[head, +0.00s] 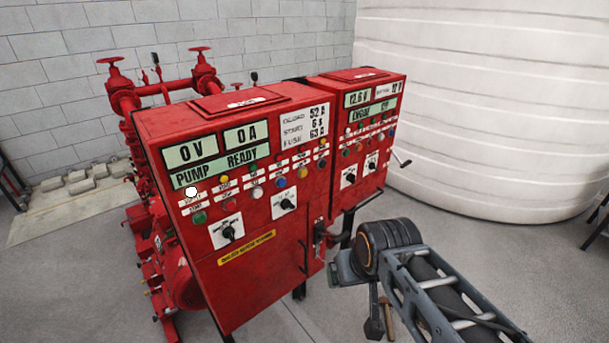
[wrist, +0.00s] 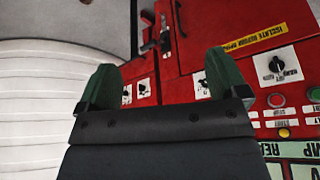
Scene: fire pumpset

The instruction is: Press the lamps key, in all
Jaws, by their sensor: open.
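The red pump cabinet (head: 262,243) carries two rows of coloured keys below its PUMP READY display (head: 213,168). A white key (head: 191,191), a green key (head: 199,217) and a blue key (head: 281,182) are among them. The smaller engine cabinet (head: 378,147) to the right has its own small keys. The key labels are too small to read, so I cannot tell which is the lamps key. My gripper (wrist: 160,62) is open and empty in the wrist view, its two green fingers apart in front of the cabinets. In the head view it is low, before the cabinets, and touches no key.
Rotary switches (head: 227,232) stick out below the pump keys. Red pipes with handwheels (head: 201,52) stand behind. A large white tank (head: 480,100) fills the right.

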